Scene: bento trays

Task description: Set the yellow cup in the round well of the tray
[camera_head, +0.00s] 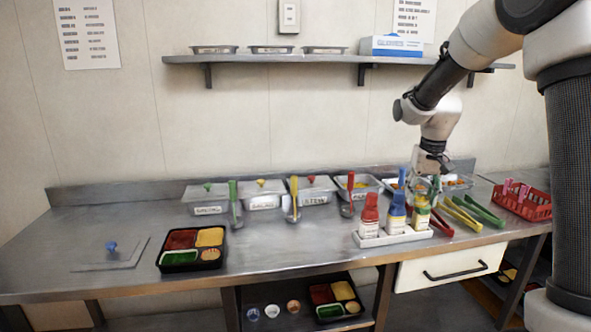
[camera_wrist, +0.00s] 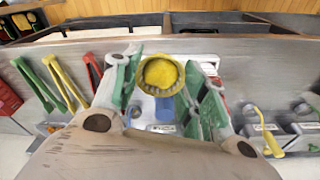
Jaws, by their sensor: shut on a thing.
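The yellow cup (camera_wrist: 160,73) has a ruffled rim and a yellow inside, and sits between my fingers in the wrist view. My gripper (camera_wrist: 160,88) is shut on it. In the head view my gripper (camera_head: 425,188) is above the bottle caddy at the right of the counter, and the cup cannot be made out clearly there. The black tray (camera_head: 192,269) lies well to the left, with red, yellow and green compartments. Its round well (camera_head: 210,254) is at the front right and shows a ridged, pale orange round shape; I cannot tell what it is.
The white caddy (camera_head: 395,238) holds red, blue and yellow bottles below my gripper. Steel food pans (camera_head: 262,201) with upright utensils line the back. Tongs (camera_head: 483,214) and a red basket (camera_head: 522,205) are at right. The counter front between tray and caddy is clear.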

